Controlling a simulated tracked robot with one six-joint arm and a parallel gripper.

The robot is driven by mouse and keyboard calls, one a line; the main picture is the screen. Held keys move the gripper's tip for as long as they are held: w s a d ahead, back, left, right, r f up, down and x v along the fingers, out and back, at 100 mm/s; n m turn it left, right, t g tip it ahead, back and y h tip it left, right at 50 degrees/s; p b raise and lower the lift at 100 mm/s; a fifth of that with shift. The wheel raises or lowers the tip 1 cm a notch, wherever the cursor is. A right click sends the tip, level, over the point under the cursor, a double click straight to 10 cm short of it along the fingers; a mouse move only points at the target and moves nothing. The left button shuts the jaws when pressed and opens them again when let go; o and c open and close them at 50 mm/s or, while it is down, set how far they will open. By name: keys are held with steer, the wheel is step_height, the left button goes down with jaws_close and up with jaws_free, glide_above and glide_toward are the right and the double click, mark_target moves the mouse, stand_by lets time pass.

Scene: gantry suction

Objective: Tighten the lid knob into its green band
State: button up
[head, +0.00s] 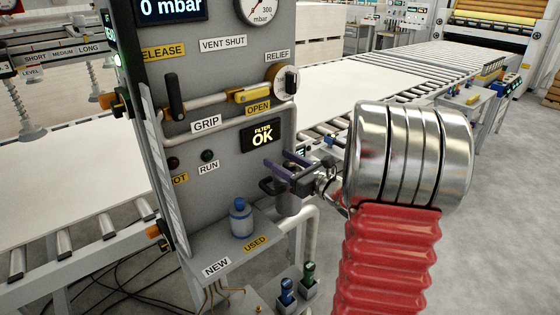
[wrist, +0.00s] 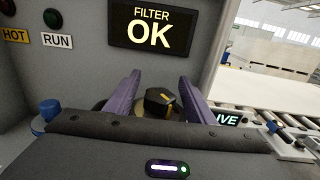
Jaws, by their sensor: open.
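The lid knob (wrist: 161,101) is black with a yellow pointer mark in the wrist view. It stands between the two purple fingers of my gripper (wrist: 160,78), with a gap showing on both sides. In the head view my gripper (head: 278,160) is over the grey filter canister (head: 288,205) at the panel's right side, and the fingers and wrist hide most of the lid. I cannot make out the green band in either view. The filter display (head: 263,135) reads OK; it also shows in the wrist view (wrist: 151,30).
A blue-capped bottle (head: 241,220) stands on the shelf left of the canister, near the USED and NEW labels. A yellow valve handle (head: 250,95) and pipes are on the panel above. Roller conveyors lie behind and to the right.

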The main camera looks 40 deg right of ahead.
steer(key=s+d, duration=0.1)
steer(key=s, duration=1.2)
steer(key=shift+d, duration=0.35)
steer(key=shift+f, duration=0.1)
steer(key=s+a+f+n+g+y, duration=0.2)
steer(key=s+a+f+n+g, duration=0.2)
steer(key=a+f+n+g, duration=0.35)
steer(key=s+a+f+n+g+y, duration=0.2)
steer(key=s+a+f+n+g, duration=0.25)
steer(key=a+n, duration=0.5)
steer(key=s+a+r+n+h, duration=0.2)
steer(key=a+r+n+h, duration=0.1)
steer(key=a+r+n, duration=0.2)
steer(key=s+a+r+n+h, duration=0.2)
steer(key=a+r+n, duration=0.4)
steer(key=a+n, duration=0.3)
steer(key=n+h, duration=0.1)
steer(key=n, duration=0.2)
steer(key=shift+s+a+r+n, duration=0.15)
steer(key=shift+s+n, duration=0.1)
steer(key=shift+n, duration=0.05)
